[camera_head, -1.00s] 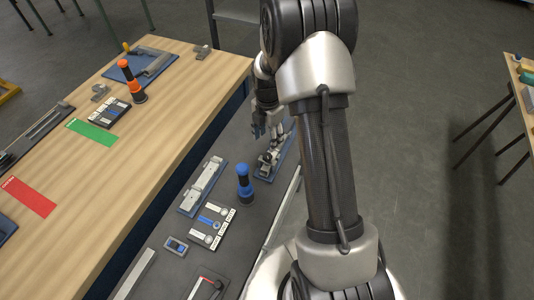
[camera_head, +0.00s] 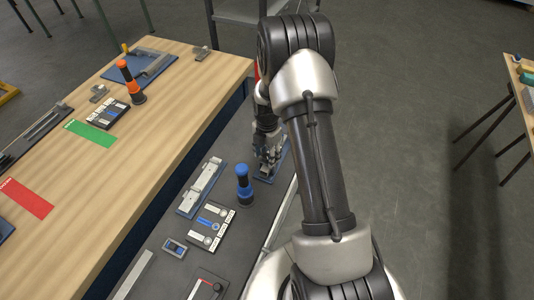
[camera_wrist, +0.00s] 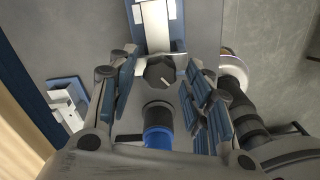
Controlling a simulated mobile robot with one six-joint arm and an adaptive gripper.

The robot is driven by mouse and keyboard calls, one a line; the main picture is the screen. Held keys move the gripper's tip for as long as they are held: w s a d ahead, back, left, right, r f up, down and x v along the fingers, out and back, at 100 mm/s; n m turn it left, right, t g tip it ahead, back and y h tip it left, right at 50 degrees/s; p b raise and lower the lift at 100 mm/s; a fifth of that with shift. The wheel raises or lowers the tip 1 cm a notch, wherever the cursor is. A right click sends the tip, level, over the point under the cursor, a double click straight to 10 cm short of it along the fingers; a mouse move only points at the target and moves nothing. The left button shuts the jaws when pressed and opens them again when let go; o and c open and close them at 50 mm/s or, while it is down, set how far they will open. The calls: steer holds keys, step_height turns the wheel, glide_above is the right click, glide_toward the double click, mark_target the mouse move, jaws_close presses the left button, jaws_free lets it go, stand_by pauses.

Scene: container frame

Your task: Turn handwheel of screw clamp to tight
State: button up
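The screw clamp stands on a blue base plate (camera_head: 266,178) on the grey bench, mostly hidden behind my gripper (camera_head: 268,155) in the head view. In the wrist view its pale body (camera_wrist: 155,28) runs away at the top, and its dark, many-sided handwheel (camera_wrist: 160,72) with a light mark lies between my fingers. My gripper (camera_wrist: 163,88) is open, with blue finger pads on the left and right of the handwheel. Gaps show on both sides, and I see no clear contact.
A blue and black upright post (camera_head: 243,184) stands close in front of the clamp. A pale fixture on a blue plate (camera_head: 201,188) lies to its left, with a labelled panel (camera_head: 211,227) nearer. A wooden table (camera_head: 150,130) borders the bench on the left.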

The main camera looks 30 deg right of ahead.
steer(key=c, duration=0.9)
steer(key=shift+o, duration=0.2)
